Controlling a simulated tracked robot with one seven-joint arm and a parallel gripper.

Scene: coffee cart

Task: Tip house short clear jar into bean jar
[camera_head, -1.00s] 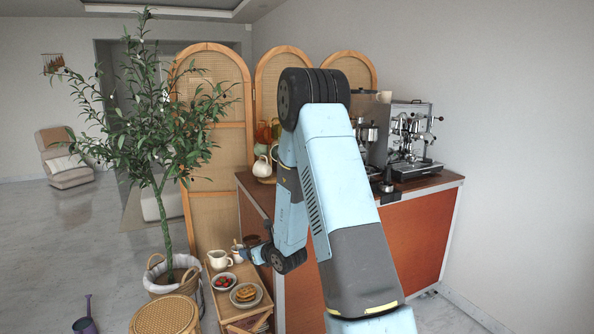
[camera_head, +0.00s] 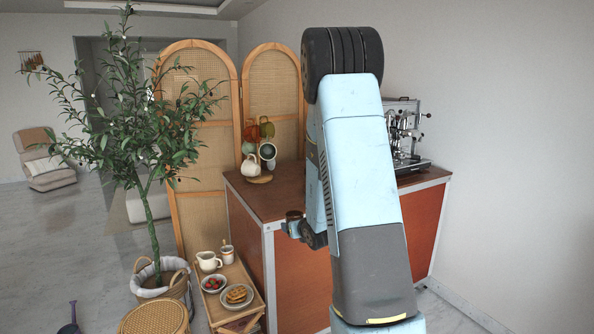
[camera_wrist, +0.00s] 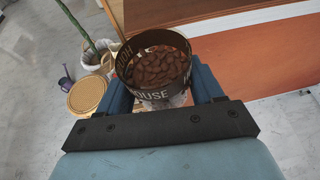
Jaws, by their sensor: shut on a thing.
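The house short clear jar (camera_wrist: 158,93) shows in the wrist view with a dark band lettered HOUSE, its mouth open to the camera and brown beans inside. My gripper (camera_wrist: 160,84) is shut around it, one finger on each side. In the head view the jar (camera_head: 294,215) is small and looks about upright, held beside the left front corner of the counter at about top height. My arm hides part of the gripper there. I cannot make out the bean jar in either view; my arm covers much of the counter top.
The counter (camera_head: 262,200) bears a mug tree (camera_head: 258,150) at the back left and an espresso machine (camera_head: 405,135) at the right. A low wooden table (camera_head: 230,270) holds a pitcher, a cup, strawberries and waffles. A potted tree (camera_head: 150,150) and a stool (camera_head: 155,317) stand left.

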